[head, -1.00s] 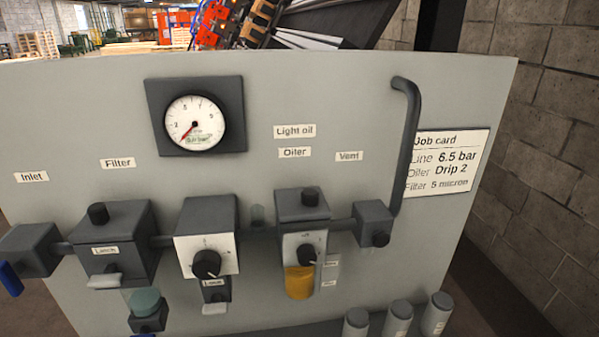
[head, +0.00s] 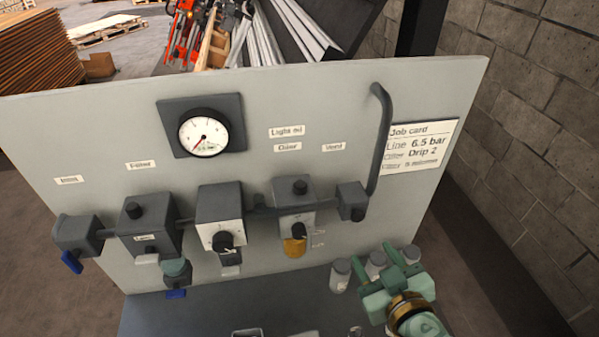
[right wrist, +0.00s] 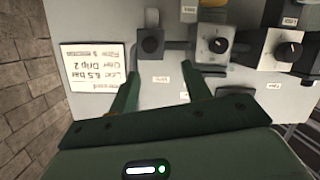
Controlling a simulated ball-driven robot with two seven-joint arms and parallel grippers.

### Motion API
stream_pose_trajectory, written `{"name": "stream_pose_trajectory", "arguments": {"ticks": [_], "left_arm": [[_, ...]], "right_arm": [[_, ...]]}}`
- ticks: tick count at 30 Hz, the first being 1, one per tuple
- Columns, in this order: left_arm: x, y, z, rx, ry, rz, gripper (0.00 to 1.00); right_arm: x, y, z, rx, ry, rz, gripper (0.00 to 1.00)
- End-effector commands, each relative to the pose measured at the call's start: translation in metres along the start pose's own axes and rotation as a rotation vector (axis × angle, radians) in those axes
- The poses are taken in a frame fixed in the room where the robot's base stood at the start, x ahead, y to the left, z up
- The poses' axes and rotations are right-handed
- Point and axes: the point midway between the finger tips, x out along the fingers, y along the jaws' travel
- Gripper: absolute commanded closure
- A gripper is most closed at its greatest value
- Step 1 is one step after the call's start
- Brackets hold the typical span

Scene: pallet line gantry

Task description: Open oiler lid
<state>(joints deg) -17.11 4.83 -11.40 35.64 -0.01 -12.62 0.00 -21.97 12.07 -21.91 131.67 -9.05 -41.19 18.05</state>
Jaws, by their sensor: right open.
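The oiler (head: 296,218) is a grey block on the panel below the "Light oil" and "Oiler" labels. A black round cap (head: 300,187) sits on its top. A dark knob is on its white front, and an amber bowl (head: 295,247) hangs below. My right gripper (head: 375,262) is open and empty, low and to the right of the oiler, in front of small bottles and apart from the oiler. In the right wrist view, which is upside down, the oiler (right wrist: 212,58) shows beyond the spread fingers (right wrist: 162,88). My left gripper is not in view.
The panel (head: 90,120) carries a gauge (head: 204,137), filter (head: 150,225), regulator (head: 220,208) and vent block (head: 351,200). A bent pipe (head: 382,130) rises beside the job card (head: 418,145). Several grey-capped bottles (head: 340,275) stand on the shelf. A block wall is at right.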

Motion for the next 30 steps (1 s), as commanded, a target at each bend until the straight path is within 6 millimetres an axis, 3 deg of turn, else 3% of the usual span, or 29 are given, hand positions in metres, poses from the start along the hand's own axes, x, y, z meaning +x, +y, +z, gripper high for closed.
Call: {"name": "stream_pose_trajectory", "arguments": {"ticks": [1,4,11,17,24,30], "left_arm": [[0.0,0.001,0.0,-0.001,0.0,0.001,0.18],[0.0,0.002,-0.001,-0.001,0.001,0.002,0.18],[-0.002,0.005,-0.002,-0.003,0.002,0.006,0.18],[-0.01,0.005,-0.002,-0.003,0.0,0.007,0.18],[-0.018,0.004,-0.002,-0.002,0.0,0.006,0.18],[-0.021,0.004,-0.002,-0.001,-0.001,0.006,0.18]], "right_arm": [[0.004,-0.013,-0.017,0.049,0.084,-0.045,0.52],[0.005,-0.035,-0.044,0.145,0.22,-0.132,0.52],[0.01,-0.052,-0.066,0.219,0.318,-0.207,0.52],[0.046,-0.058,-0.081,0.218,0.317,-0.205,0.52],[0.104,-0.069,-0.1,0.217,0.315,-0.206,0.52],[0.139,-0.075,-0.111,0.217,0.313,-0.205,0.52]]}}
